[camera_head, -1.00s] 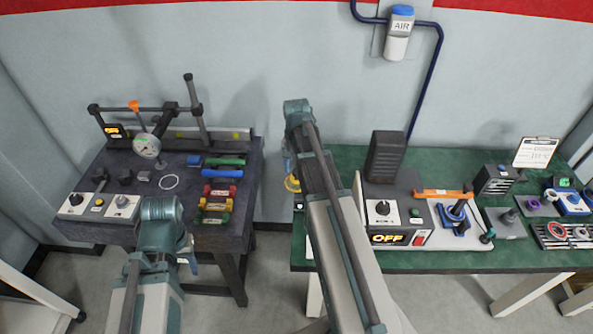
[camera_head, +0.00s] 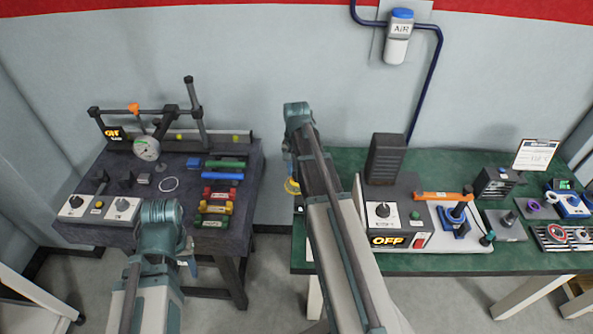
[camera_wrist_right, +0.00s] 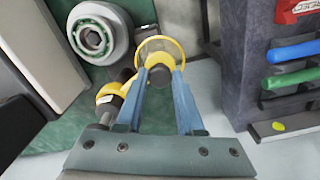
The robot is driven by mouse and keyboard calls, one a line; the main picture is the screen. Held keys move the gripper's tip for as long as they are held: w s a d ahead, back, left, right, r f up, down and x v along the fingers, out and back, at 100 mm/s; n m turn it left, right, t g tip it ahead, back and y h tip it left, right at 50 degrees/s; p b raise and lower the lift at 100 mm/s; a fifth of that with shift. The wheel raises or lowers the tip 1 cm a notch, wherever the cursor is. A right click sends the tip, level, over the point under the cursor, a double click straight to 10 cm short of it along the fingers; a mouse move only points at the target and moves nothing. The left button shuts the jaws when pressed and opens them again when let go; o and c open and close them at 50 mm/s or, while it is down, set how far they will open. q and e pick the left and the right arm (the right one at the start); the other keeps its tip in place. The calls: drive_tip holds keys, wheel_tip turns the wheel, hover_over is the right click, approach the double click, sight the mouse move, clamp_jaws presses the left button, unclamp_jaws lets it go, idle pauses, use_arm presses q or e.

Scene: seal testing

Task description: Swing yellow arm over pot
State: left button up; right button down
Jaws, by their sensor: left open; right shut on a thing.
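The yellow arm (camera_wrist_right: 118,84) shows in the right wrist view, running from a yellow pivot at the left up to a thin yellow ring at its end. My right gripper (camera_wrist_right: 160,74) is shut on the yellow arm near that ring. A round grey pot (camera_wrist_right: 95,36) with a ringed, bearing-like inside stands at upper left, beside the yellow arm; the ring is to its right, apart from it. In the head view the ring (camera_head: 292,186) shows at the green bench's left edge, with the pot hidden behind my right arm. My left gripper (camera_head: 189,260) is open and empty, before the dark bench.
The dark bench (camera_head: 100,165) at left bears a dial gauge (camera_head: 146,148) and several coloured handles. The green bench (camera_head: 450,262) at right bears a control box reading OFF (camera_head: 388,240) and several tools. A floor gap lies between the benches.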

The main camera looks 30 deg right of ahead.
idle(0.8)
drive_tip(key=shift+s+n, duration=1)
drive_tip(key=shift+s, duration=0.05)
drive_tip(key=shift+s+n, duration=0.8)
drive_tip(key=shift+s, duration=0.05)
drive_tip(key=s+d+n, duration=0.1)
drive_tip(key=n, duration=0.1)
drive_tip(key=s+n, duration=0.2)
drive_tip(key=s+d+n, duration=0.1)
drive_tip(key=n, duration=0.1)
drive_tip(key=shift+s+d, duration=0.35)
drive_tip(key=shift+s+d+n, duration=0.45)
drive_tip(key=shift+d+n, duration=0.15)
drive_tip(key=shift+n, duration=0.25)
drive_tip(key=shift+s+d+n, duration=0.4)
drive_tip(key=shift+d+n, duration=0.15)
drive_tip(key=shift+n, duration=0.3)
drive_tip(key=c, duration=0.5)
unclamp_jaws()
drive_tip(key=shift+d, duration=0.1)
drive_tip(key=shift+c, duration=0.2)
